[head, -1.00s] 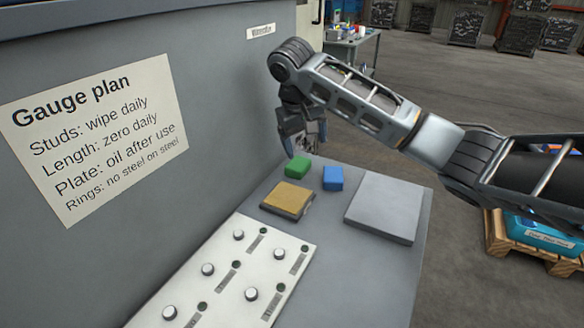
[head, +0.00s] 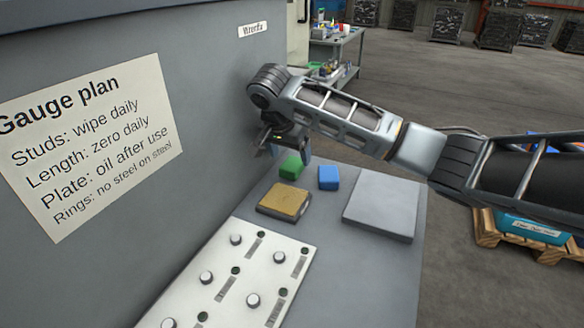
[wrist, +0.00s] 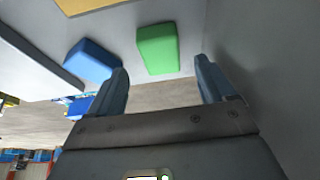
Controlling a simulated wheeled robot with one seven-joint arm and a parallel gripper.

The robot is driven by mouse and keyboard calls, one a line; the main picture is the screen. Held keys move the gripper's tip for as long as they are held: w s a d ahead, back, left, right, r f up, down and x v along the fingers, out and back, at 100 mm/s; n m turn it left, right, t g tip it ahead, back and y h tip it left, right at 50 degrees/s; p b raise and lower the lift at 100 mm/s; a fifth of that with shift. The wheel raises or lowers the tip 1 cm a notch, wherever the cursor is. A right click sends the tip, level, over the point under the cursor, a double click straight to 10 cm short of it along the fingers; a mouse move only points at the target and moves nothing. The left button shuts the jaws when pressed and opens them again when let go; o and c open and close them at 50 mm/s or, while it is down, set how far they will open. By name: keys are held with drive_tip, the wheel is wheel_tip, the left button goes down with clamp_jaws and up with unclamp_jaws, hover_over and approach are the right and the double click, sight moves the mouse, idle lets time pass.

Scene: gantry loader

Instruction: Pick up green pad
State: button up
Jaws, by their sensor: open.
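The green pad (head: 291,167) is a small block on the grey bench top, near its far edge. It also shows in the wrist view (wrist: 158,49), ahead of the space between the two fingers. My gripper (head: 283,150) is open and empty, just beyond and above the green pad in the head view. In the wrist view my gripper (wrist: 163,88) has its fingers spread wider than the pad, and neither finger touches it. The blue pad (head: 329,177) lies just right of the green pad. In the wrist view the blue pad (wrist: 92,61) is close to one fingertip.
A tan pad on a dark base (head: 284,201) lies in front of the green pad. A grey plate (head: 381,207) is at the right. A white panel with several studs (head: 228,272) fills the front. A tall grey wall (head: 215,100) stands close on the left.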

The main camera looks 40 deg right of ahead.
sight(293, 162)
drive_tip(key=x, duration=0.4)
drive_tip(key=shift+w+d+f, duration=0.1)
drive_tip(key=shift+w+d, duration=0.05)
drive_tip(key=shift+d, duration=0.05)
drive_tip(key=c, duration=1.1)
drive_tip(key=shift+r, duration=0.7)
wheel_tip(293, 162, up, 3)
drive_tip(key=shift+f, duration=0.15)
drive_tip(key=s+d+r, duration=0.2)
drive_tip(key=s+d+r+b, duration=0.1)
drive_tip(key=s+d+r, duration=0.1)
drive_tip(key=s+d, duration=0.1)
drive_tip(key=s+d+r, duration=0.3)
drive_tip(key=shift+d, duration=0.2)
